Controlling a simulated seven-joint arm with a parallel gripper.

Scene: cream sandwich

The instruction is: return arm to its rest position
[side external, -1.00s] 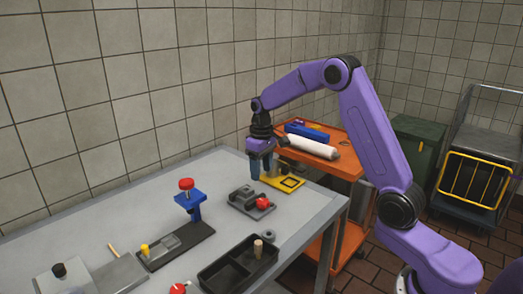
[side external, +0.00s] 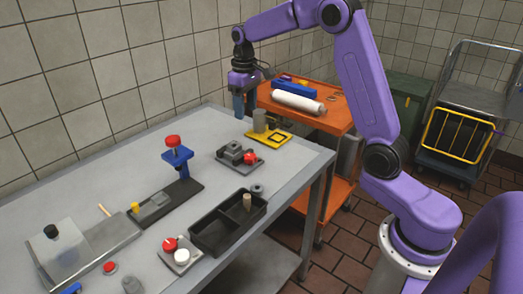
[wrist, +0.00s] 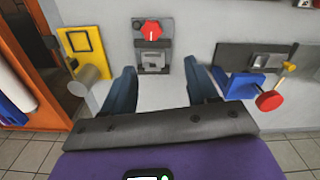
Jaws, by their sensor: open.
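My gripper (side external: 240,113) is raised over the far end of the grey table (side external: 100,185), left of a yellow plate (side external: 281,138). In the wrist view my gripper (wrist: 162,74) shows two blue fingers spread apart with nothing between them. A grey cylinder (side external: 260,121) stands upright at the yellow plate, clear of the fingers. In the wrist view the cylinder (wrist: 90,88) is left of the left finger, beside the yellow plate (wrist: 80,42).
A grey fixture with a red knob (side external: 250,158), a blue stand with a red top (side external: 175,158) and a black divided tray (side external: 215,235) stand on the table. An orange cart (side external: 330,122) holds a white roll (side external: 298,103). Space above the table is clear.

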